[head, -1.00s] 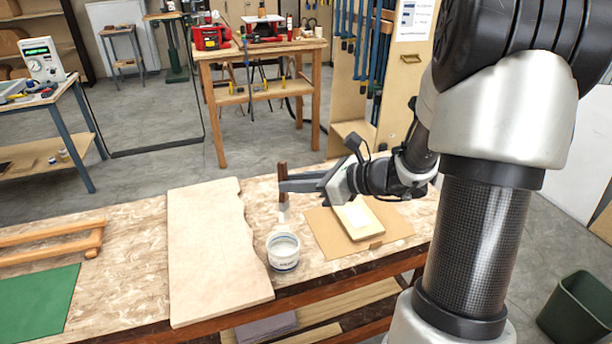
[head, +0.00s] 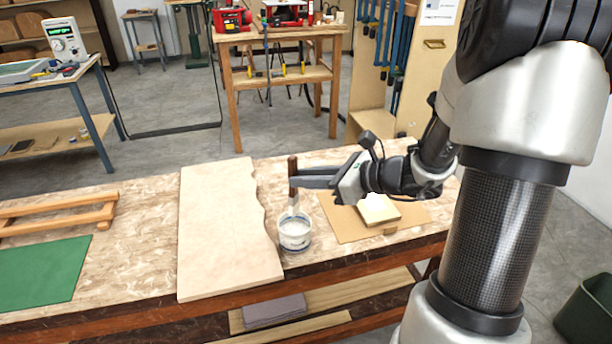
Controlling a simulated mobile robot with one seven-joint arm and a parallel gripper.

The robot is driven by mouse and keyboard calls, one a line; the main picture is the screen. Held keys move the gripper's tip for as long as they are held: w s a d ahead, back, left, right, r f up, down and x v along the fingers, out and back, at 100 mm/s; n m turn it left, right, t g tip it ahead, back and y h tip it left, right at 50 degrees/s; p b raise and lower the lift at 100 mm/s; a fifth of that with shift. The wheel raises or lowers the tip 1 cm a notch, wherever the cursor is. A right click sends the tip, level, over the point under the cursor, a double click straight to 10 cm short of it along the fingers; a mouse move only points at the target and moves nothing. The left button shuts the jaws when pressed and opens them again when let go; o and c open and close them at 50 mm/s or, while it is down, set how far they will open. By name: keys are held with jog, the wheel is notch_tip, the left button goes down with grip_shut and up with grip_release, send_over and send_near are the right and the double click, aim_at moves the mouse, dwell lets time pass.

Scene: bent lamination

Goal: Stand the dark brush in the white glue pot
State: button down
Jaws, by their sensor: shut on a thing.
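The dark brush (head: 293,168) is upright, with a dark brown handle and a pale lower end. My gripper (head: 298,178) comes in from the right and is shut on its handle. The white glue pot (head: 295,234) stands on the bench, directly below the brush in the head view. The brush's pale lower end overlaps the pot's opening in the picture. I cannot tell whether the tip is inside the pot or touches it. The far side of the brush and its contact with the jaws are partly hidden.
A pale wavy-edged board (head: 222,225) lies just left of the pot. A brown sheet (head: 345,222) with a pale block (head: 378,212) lies to the right. A green mat (head: 40,272) and a wooden frame (head: 60,215) are at the far left. The bench's front edge (head: 330,268) is close to the pot.

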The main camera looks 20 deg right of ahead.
aim_at(297, 203)
jog(key=shift+f+b, duration=2.8)
jog(key=shift+f, duration=0.95)
jog(key=c, duration=1.5)
grip_release()
jog(key=shift+c, duration=0.2)
jog(key=p+v, duration=0.2)
jog(key=v, duration=1.5)
jog(key=shift+p, duration=0.4)
jog(key=shift+s+d, duration=0.15)
